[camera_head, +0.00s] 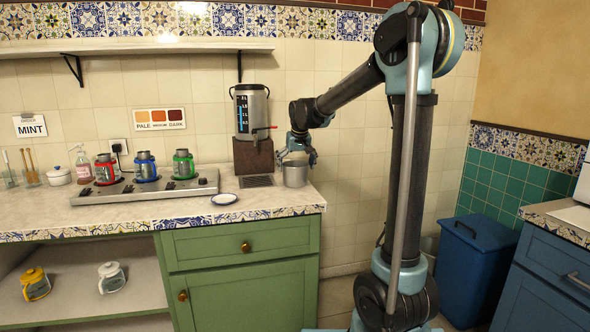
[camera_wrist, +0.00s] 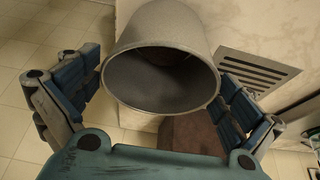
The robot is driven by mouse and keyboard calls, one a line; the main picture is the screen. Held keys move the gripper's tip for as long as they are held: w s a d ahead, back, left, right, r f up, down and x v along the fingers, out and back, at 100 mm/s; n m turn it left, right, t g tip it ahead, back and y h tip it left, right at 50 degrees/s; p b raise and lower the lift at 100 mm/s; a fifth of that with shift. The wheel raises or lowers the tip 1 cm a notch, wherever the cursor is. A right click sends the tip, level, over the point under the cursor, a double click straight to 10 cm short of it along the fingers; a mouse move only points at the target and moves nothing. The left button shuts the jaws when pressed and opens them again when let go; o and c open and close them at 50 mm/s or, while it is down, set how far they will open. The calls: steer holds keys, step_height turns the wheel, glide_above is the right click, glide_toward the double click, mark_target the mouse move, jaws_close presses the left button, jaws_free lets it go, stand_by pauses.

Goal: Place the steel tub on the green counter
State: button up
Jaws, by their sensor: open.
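The steel tub (camera_head: 295,175) is a plain grey open-topped vessel. It stands upright on the pale top of the green counter (camera_head: 270,203), near its right end, beside a drain grille. My gripper (camera_head: 298,153) is just above the tub's rim in the head view. In the wrist view, my gripper (camera_wrist: 158,75) is open, with one finger on each side of the empty tub (camera_wrist: 160,28). I cannot tell whether either finger touches it.
A samovar (camera_head: 251,112) on a brown block stands left of the tub. The drain grille (camera_head: 257,181) and a small saucer (camera_head: 224,199) lie nearby. Several coloured teapots stand on a steel burner plate (camera_head: 150,188). A blue bin (camera_head: 474,262) stands on the floor at right.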

steer(key=v, duration=1.2)
steer(key=s+d+f+m, duration=0.1)
steer(key=s+d+f, duration=0.4)
steer(key=s+d, duration=0.3)
steer(key=s+d+f, duration=0.4)
steer(key=s+d, duration=0.3)
steer(key=s, duration=0.2)
steer(key=s+d+f+m+g, duration=0.1)
steer(key=s+d+f, duration=0.2)
steer(key=s+f, duration=0.6)
steer(key=s+d+f+m+g+h, duration=0.1)
steer(key=s+d+f, duration=0.3)
steer(key=s+f, duration=0.5)
steer(key=shift+s+f, duration=0.4)
steer(key=shift+s, duration=0.55)
